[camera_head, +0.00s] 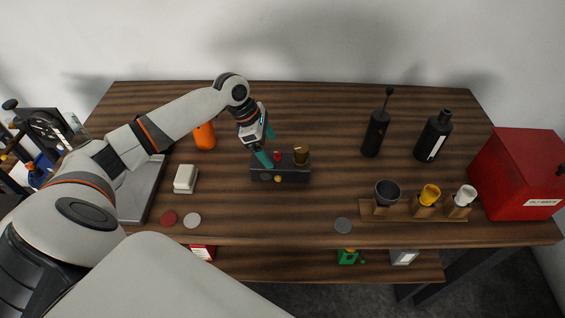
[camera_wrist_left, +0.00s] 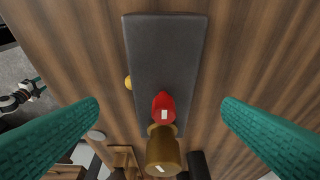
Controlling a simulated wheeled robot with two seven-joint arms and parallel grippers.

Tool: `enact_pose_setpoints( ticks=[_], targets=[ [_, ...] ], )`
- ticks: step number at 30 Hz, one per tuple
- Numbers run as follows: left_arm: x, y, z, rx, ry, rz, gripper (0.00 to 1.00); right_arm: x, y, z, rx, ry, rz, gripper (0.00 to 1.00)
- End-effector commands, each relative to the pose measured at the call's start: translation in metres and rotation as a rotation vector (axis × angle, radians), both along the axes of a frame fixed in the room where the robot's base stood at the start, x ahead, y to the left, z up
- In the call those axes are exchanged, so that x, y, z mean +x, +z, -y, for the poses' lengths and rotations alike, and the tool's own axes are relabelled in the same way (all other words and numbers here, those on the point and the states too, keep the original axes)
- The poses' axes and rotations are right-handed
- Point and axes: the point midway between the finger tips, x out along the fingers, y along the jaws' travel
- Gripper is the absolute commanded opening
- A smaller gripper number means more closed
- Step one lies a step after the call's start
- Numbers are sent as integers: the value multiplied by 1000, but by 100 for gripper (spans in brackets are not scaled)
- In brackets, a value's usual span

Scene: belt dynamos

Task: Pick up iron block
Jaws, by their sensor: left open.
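The iron block, which I take to be the dark grey oblong block (camera_head: 292,174), lies on the wooden table. It bears a red piece (camera_head: 277,156) and a brass-coloured cup (camera_head: 301,155), with a small yellow knob on its near side. My left gripper (camera_head: 269,149) is open, with teal fingers, just above the block's left part. In the left wrist view the block (camera_wrist_left: 165,55) lies beyond the widely parted fingers (camera_wrist_left: 160,105), with nothing between them touching. A small teal-tipped part at the left edge (camera_wrist_left: 36,88) looks like my right gripper; its jaws are unclear.
An orange bottle (camera_head: 204,135) and a white block (camera_head: 185,179) stand left. Two black bottles (camera_head: 376,133) (camera_head: 433,137), a wooden rack with cups (camera_head: 398,213) and a red box (camera_head: 517,174) stand right.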

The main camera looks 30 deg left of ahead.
Motion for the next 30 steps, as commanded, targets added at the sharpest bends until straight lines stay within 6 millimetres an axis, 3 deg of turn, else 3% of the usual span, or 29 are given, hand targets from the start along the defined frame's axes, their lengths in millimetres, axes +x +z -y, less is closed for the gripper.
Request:
enact_pose_setpoints(
  ticks=[2, 5, 14, 19, 26, 30],
  targets=[
    [2, -10, 4, 0, 0, -1, 89, -12, 3, 0, -1, 0, -18, 59],
    [4, -18, 8, 0, -2, 1, 89, -14, 4, 0, -1, 0, -20, 59],
    [12, -46, 25, 0, -4, -1, 89, 25, 21, -2, 4, 0, 39, 59],
    [16, -65, 30, 0, -2, 1, 89, 20, 21, -1, 4, 0, 31, 59],
    [16, -68, 30, 2, -2, 1, 89, 7, 20, -1, 2, 0, 12, 59],
    [16, -67, 30, 2, -2, 1, 71, 6, 20, -1, 1, 0, 10, 59]
  ],
)
